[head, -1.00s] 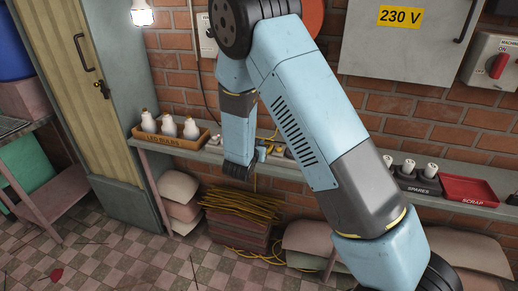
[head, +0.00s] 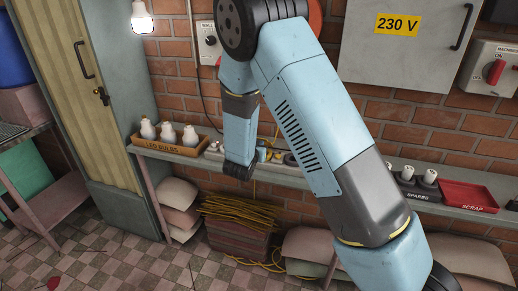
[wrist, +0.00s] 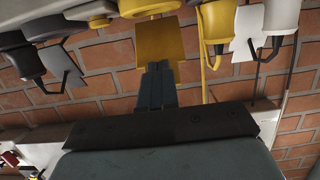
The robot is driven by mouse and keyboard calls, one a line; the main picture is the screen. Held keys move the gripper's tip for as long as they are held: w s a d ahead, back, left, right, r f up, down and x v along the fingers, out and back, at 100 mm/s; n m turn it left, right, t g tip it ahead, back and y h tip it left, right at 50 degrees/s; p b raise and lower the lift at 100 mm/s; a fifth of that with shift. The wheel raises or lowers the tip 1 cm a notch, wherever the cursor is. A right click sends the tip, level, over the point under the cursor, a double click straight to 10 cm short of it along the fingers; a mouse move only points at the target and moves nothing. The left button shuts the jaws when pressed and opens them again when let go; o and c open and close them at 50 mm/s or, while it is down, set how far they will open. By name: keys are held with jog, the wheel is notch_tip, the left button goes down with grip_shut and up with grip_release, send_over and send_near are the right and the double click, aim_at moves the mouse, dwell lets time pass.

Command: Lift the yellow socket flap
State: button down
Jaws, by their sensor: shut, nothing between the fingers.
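The yellow flap (wrist: 155,42) shows in the wrist view as a flat square plate below a yellow socket body (wrist: 148,5) at the top edge. My gripper (wrist: 158,66) has its two dark fingers together, with nothing between them. The fingertips overlap the flap's lower edge in the picture; I cannot tell whether they touch it. In the head view my gripper (head: 262,154) is small at the shelf's front edge, and the flap cannot be made out there.
Grey and yellow connectors with cables and white tags flank the flap, including a yellow one (wrist: 218,22) close right. On the shelf are an LED bulbs tray (head: 178,151), a spares holder (head: 420,191) and a red scrap tray (head: 468,196). A brick wall stands behind.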

jog(key=shift+w+d+r, duration=0.15)
jog(key=shift+w+r, duration=0.35)
jog(key=shift+w+d+r, duration=0.15)
jog(key=shift+w+r, duration=0.3)
jog(key=shift+r, duration=0.05)
jog(key=shift+w, duration=0.1)
jog(key=shift+w+d+r, duration=0.25)
jog(key=shift+w+d, duration=0.05)
jog(key=shift+w, duration=0.4)
jog(key=shift+w+d+r, duration=0.2)
jog(key=shift+w+d, duration=0.05)
jog(key=shift+w, duration=0.55)
jog(key=shift+w+d, duration=0.2)
jog(key=shift+w, duration=0.3)
jog(key=shift+w+d, duration=0.2)
jog(key=shift+w, duration=0.3)
